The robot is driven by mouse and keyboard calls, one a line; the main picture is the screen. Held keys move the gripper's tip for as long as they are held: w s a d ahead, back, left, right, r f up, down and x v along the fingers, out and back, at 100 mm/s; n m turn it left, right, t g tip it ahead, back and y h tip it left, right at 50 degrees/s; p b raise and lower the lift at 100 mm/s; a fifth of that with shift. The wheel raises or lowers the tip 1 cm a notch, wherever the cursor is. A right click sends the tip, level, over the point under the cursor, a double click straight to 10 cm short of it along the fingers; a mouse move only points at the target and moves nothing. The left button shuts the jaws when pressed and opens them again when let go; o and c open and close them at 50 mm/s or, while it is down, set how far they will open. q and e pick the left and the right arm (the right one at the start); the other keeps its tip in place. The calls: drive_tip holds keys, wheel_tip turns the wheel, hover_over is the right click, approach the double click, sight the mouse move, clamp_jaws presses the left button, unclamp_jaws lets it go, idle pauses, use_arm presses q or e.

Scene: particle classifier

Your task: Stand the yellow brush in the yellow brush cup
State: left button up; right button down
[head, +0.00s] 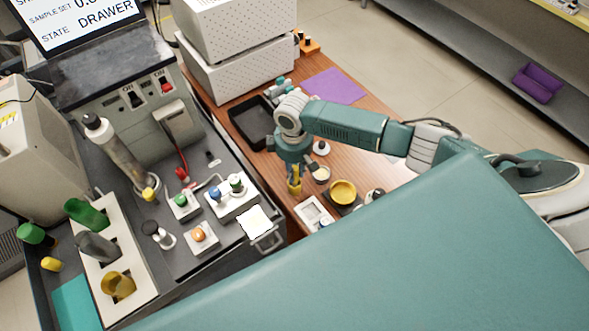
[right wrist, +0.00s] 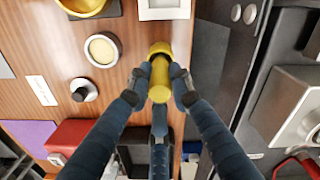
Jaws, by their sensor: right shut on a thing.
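The yellow brush (head: 294,180) is held by my right gripper (head: 294,163), over or at the left edge of the wooden table. In the right wrist view the brush (right wrist: 160,82) is gripped between both fingertips (right wrist: 159,80), with a wider yellow end beyond them. Whether that end touches anything is unclear. I cannot tell for sure which thing is the brush cup. A yellow round bowl (head: 343,192) stands on the wooden table, right of the gripper. My left gripper is not in view.
The white rack (head: 135,287) also holds green and grey pieces. Button boxes (head: 202,237) and a glass column (head: 122,155) stand on the grey bench. A black tray (head: 236,128), small dish (head: 321,174) and white square device (head: 314,213) lie near the gripper. A purple sheet (head: 334,86) lies flat behind.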

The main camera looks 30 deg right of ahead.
drive_tip(key=shift+f+b, duration=0.45)
drive_tip(key=shift+f, duration=0.45)
drive_tip(key=c, duration=1.5)
unclamp_jaws()
drive_tip(key=shift+r, duration=0.15)
wheel_tip(320, 180, up, 12)
drive_tip(key=shift+a+f, duration=0.1)
drive_tip(key=shift+f, duration=0.1)
